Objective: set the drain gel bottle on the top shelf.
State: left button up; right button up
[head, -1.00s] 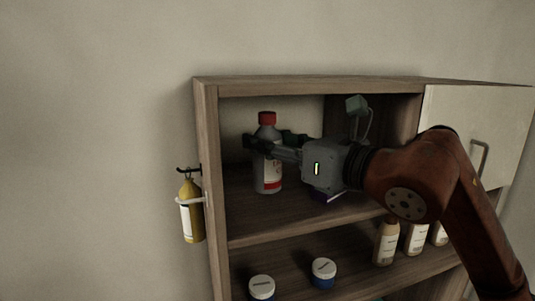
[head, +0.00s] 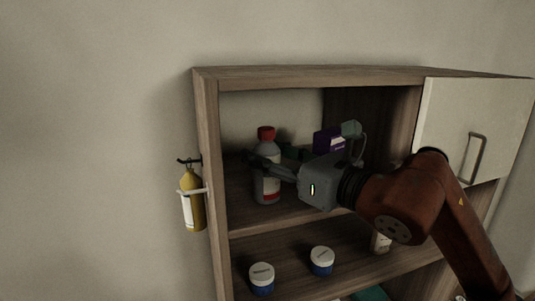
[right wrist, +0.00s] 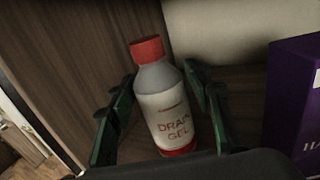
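The drain gel bottle (head: 266,178), grey-white with a red cap, stands upright in the upper compartment of the wooden cabinet, near its left side. In the right wrist view the bottle (right wrist: 167,105) shows its "DRAIN GEL" label. My right gripper (head: 262,165) reaches in from the right at the bottle. Its green-padded fingers (right wrist: 158,105) lie on either side of the bottle, spread apart, with a gap on the left; the right finger is close to it, and contact is unclear. The top shelf (head: 300,216) is under the bottle. My left gripper is out of view.
A purple box (head: 328,143) stands behind my right gripper, to the right of the bottle. Two white-lidded jars (head: 262,276) (head: 322,260) sit on the shelf below. A yellow bottle (head: 192,205) hangs outside the left wall. A cabinet door (head: 450,130) is at the right.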

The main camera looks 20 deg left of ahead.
jog(key=shift+o, duration=0.9)
jog(key=shift+r, duration=0.1)
jog(key=shift+r, duration=0.15)
jog(key=b+v, duration=0.4)
jog(key=v, duration=0.8)
